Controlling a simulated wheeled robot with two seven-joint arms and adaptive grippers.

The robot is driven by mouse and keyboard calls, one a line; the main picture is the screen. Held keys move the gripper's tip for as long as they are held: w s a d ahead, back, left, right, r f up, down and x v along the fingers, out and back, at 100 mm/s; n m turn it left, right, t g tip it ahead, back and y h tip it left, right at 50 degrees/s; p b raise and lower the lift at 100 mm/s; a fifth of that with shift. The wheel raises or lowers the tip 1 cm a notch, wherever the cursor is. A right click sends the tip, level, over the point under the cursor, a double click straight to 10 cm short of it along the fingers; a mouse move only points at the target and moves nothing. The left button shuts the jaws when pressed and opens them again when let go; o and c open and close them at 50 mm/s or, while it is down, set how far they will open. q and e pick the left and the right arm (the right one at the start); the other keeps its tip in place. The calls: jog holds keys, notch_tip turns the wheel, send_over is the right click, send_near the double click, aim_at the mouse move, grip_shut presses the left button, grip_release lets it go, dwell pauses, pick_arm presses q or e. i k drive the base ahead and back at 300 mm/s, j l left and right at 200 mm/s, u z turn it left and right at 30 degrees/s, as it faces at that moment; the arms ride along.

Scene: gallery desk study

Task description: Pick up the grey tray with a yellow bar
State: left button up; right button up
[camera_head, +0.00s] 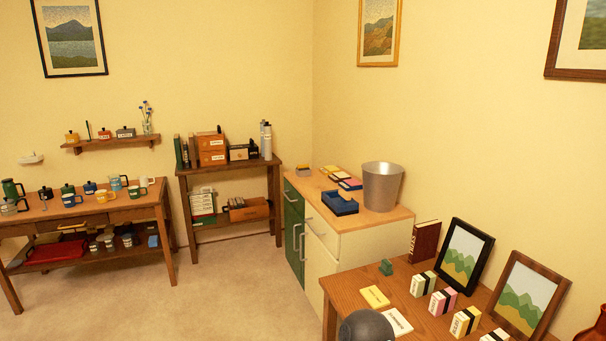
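I cannot clearly make out a grey tray with a yellow bar in the head view. A red tray (55,251) lies on the left table's lower shelf. Neither of my grippers shows.
A metal bucket (382,187) stands on the cabinet (365,222). The near wooden desk (405,278) holds boxes, picture frames and a small green block. The left table (85,208) holds mugs; a shelf unit (229,170) stands beside it. The floor (225,285) between is clear.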

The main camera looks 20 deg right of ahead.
aim_at(303, 169)
jog(key=z, duration=1.35)
jog(key=i+j+u, duration=0.3)
jog(key=i+j, duration=0.15)
jog(key=i+j+u, duration=0.3)
jog(key=i, duration=0.2)
jog(key=i+j+u, duration=0.3)
jog(key=i, duration=0.2)
jog(key=i+u, duration=0.3)
jog(key=i, duration=0.25)
jog(key=i+z, duration=0.1)
jog(key=i, duration=0.85)
jog(key=i+j+z, duration=0.1)
jog(key=i, duration=0.9)
jog(key=i+z, duration=0.3)
jog(key=i, duration=0.4)
jog(key=i+j+z, duration=0.2)
jog(key=i+z, duration=0.15)
jog(key=i, duration=0.4)
jog(key=i+j+z, duration=0.1)
jog(key=z, duration=0.35)
jog(key=i+j+z, duration=0.2)
jog(key=z, duration=0.25)
jog(key=i+j+z, duration=0.1)
jog(key=z, duration=0.4)
jog(key=j+z, duration=0.45)
jog(key=i+l, duration=0.05)
jog(key=l, duration=0.05)
